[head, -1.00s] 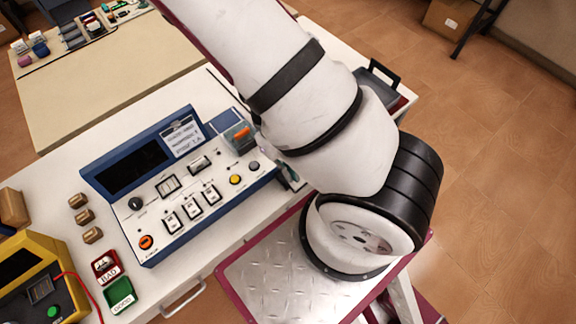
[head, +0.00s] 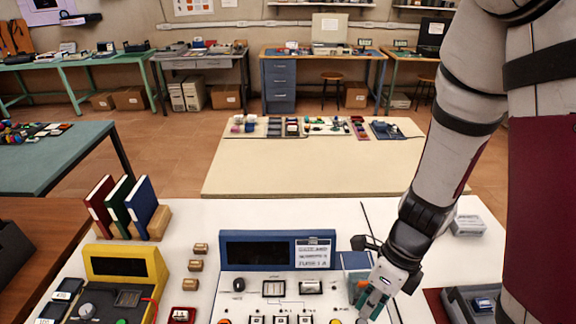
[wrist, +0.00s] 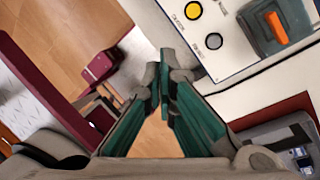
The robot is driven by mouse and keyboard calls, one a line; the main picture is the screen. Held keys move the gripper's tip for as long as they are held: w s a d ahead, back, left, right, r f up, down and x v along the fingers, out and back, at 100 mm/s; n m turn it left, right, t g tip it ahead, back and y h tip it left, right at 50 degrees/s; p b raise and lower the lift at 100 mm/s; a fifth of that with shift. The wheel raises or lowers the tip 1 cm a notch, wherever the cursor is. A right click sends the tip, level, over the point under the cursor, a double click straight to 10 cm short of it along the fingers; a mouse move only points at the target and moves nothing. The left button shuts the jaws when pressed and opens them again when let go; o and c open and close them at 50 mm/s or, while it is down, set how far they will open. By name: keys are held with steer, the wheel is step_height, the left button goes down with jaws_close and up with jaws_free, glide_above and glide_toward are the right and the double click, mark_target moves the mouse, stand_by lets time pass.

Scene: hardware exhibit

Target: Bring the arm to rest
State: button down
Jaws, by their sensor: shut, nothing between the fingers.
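My gripper (head: 372,300) hangs at the right end of the blue-framed console (head: 305,252), beside its front panel. In the wrist view its teal fingers (wrist: 164,78) are together with nothing between them. My arm comes down from the upper right in the head view. The wrist view shows a yellow button (wrist: 193,10), a grey button (wrist: 214,41) and an orange switch (wrist: 276,28) on the console beyond the fingertips. I cannot tell the exact gap between gripper and console.
On the white worktop (head: 340,215), a yellow device (head: 126,268), small brown blocks (head: 195,265) and upright books (head: 140,205) stand to the left. A dark tray (head: 470,302) and a grey box (head: 467,225) are at right. A beige table (head: 315,165) stands beyond.

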step_height(320, 180, up, 15)
steer(key=w+a+n+t, duration=0.1)
steer(key=w+n+t, duration=0.15)
steer(key=n, duration=1.15)
steer(key=s+d+r+n+t+h, duration=0.1)
steer(key=s+d+r+n+t, duration=0.1)
steer(key=r+n, duration=0.3)
steer(key=s+d+r+n+t+h+b, duration=0.1)
steer(key=s+d+r+n+t, duration=0.1)
steer(key=r+n, duration=0.4)
steer(key=shift+s+n+t+h, duration=0.15)
steer(key=shift+n+t+h, duration=0.15)
steer(key=shift+n+t, duration=0.2)
steer(key=shift+r, duration=0.1)
